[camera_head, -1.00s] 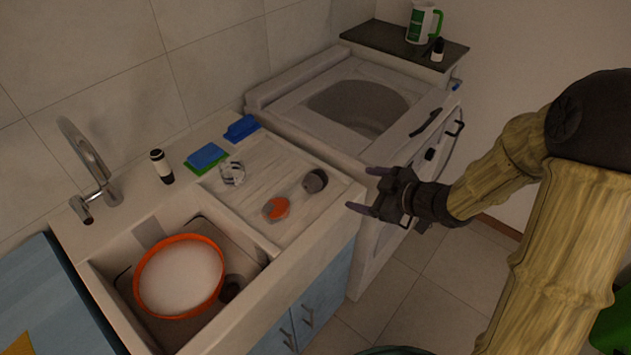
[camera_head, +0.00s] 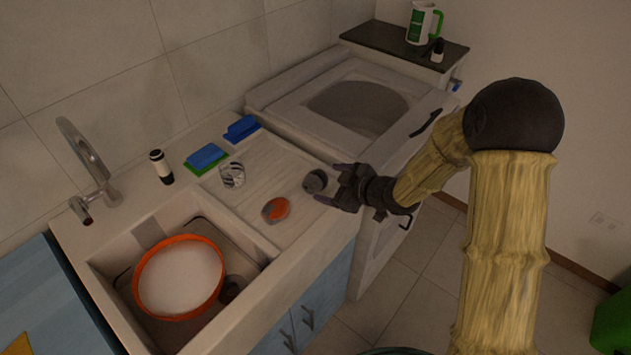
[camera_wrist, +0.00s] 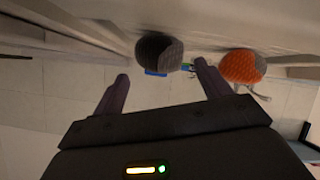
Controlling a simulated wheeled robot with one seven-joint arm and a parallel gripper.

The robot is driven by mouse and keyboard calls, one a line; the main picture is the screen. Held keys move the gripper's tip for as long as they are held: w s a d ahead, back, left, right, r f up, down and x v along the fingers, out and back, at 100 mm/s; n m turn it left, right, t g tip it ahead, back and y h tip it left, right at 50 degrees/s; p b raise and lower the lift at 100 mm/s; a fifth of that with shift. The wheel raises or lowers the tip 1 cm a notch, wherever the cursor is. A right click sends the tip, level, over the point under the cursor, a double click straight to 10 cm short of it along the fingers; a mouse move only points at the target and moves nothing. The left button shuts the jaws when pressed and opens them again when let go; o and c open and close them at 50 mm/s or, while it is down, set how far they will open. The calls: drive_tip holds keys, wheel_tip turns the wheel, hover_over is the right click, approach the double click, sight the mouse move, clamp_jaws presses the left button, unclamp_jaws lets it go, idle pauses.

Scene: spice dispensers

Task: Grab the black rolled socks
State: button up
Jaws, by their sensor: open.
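The black rolled socks (camera_head: 315,181) show as a small dark grey bundle on the ribbed drainboard right of the sink, near its right end. My gripper (camera_head: 328,184) is open and empty just to the right of the socks, with its fingers pointing left toward them. In the wrist view the socks (camera_wrist: 158,53) lie just beyond the fingertips (camera_wrist: 161,72), in line with the gap between the two open fingers. I cannot tell whether a fingertip touches the socks.
An orange and grey bundle (camera_head: 276,210) lies left of the socks; it also shows in the wrist view (camera_wrist: 243,67). A clear glass (camera_head: 232,175) and blue sponges (camera_head: 206,157) stand behind. The sink holds an orange-rimmed bowl (camera_head: 180,278). A washing machine (camera_head: 300,99) stands behind right.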

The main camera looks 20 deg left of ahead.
sight(321, 182)
drive_tip(key=shift+p+x, duration=0.35)
drive_tip(key=shift+x, duration=2.3)
drive_tip(key=shift+s, duration=0.1)
drive_tip(key=c, duration=0.8)
